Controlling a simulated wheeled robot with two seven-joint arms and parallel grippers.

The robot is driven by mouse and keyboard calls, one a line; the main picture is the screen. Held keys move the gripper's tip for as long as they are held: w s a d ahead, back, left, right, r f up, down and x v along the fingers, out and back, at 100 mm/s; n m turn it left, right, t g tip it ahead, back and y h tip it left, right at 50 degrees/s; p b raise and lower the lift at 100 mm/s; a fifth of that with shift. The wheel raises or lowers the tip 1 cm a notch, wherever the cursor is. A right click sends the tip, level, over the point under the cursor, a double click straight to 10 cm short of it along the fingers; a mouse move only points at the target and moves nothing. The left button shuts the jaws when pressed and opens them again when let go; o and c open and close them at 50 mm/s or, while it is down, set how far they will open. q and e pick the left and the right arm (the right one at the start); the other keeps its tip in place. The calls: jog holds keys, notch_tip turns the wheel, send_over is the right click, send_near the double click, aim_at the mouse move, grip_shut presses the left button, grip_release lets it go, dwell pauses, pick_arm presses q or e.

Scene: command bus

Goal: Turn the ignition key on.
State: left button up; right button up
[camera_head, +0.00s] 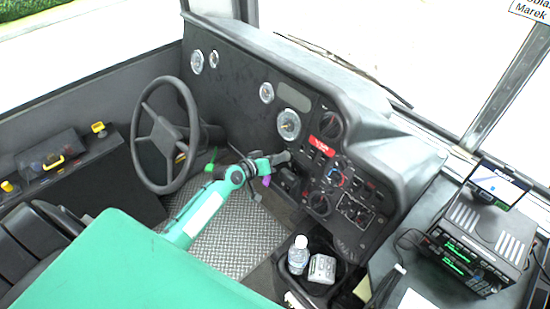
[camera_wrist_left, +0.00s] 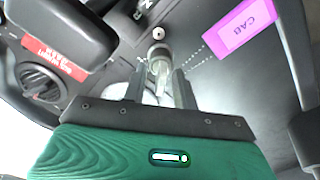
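The ignition key appears in the left wrist view as a pale metallic piece (camera_wrist_left: 160,66) at a round fitting on the dark panel. A purple tag marked CAB (camera_wrist_left: 241,24) lies to its right; the tag also shows as a small purple patch in the head view (camera_head: 266,181). My left gripper (camera_head: 287,156) reaches the lower dashboard, right of the steering wheel. In the left wrist view its two fingers (camera_wrist_left: 159,76) are apart, one on each side of the key, with some gap visible. Whether either finger touches the key is unclear. My right gripper is not in view.
The steering wheel (camera_head: 167,135) stands left of my left arm. The dashboard (camera_head: 240,85) carries gauges, switches, knobs and a red label (camera_head: 322,146). A bottle (camera_head: 298,255) and a pale box (camera_head: 322,269) sit below it. A ticket machine (camera_head: 480,240) is at the right.

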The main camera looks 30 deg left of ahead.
pick_arm(q)
jog(key=shift+w, duration=0.1)
jog(key=shift+c, duration=0.4)
grip_shut()
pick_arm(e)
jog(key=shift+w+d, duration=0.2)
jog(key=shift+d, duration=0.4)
